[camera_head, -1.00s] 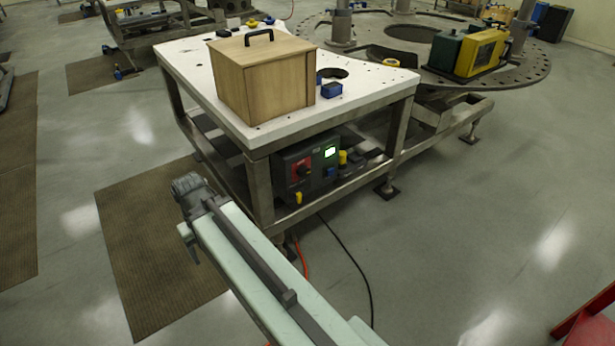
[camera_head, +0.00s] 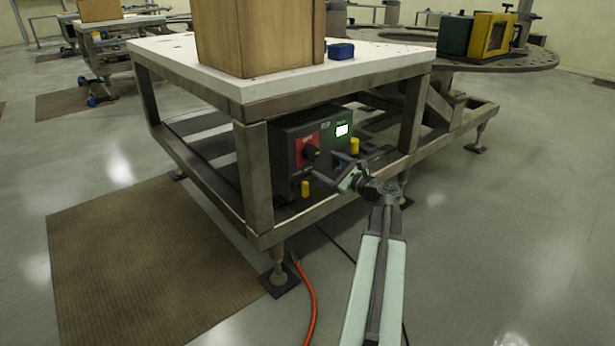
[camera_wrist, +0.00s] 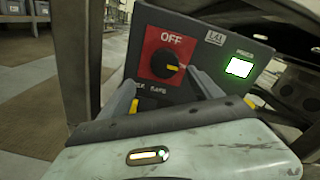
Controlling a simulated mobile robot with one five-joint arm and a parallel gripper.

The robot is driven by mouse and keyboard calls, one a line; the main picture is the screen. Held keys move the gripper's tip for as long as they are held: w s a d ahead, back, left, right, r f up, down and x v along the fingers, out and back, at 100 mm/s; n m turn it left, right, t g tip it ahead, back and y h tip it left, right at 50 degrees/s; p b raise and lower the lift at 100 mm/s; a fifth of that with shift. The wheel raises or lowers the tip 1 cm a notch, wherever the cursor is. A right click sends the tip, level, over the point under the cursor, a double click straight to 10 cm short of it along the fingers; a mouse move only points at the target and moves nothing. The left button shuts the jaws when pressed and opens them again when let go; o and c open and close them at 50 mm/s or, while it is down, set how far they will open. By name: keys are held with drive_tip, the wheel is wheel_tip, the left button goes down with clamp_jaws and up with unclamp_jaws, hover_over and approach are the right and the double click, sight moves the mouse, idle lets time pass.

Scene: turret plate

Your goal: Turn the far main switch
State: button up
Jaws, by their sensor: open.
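A main switch (camera_head: 310,151), a black round knob on a red plate, sits on the front of a dark box (camera_head: 285,135) under the white table. In the wrist view the plate reads OFF above the knob (camera_wrist: 165,64), and the knob's yellow mark points right. I see no second such switch, so I cannot tell whether this is the far one. My gripper (camera_head: 327,170) is open and empty in front of the box, a little right of and below the knob in the head view. In the wrist view its fingers (camera_wrist: 160,90) flank the knob's lower side, apparently without touching.
A lit green-white display (camera_head: 342,130) and yellow parts (camera_head: 305,188) are on or beside the box. The table's metal frame (camera_head: 257,185) stands left of it, with a lower rail (camera_head: 320,210) in front. A red cable (camera_head: 310,295) lies on the floor. Open floor lies right.

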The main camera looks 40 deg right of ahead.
sight(314, 156)
drive_tip(key=shift+m, duration=0.3)
drive_tip(key=w, duration=0.3)
drive_tip(key=w+d, duration=0.1)
drive_tip(key=w, duration=0.3)
drive_tip(key=shift+w+d, duration=0.2)
drive_tip(key=c, duration=1.1)
drive_tip(key=shift+a, duration=0.2)
drive_tip(key=shift+c, duration=1.3)
drive_tip(key=shift+d, duration=0.15)
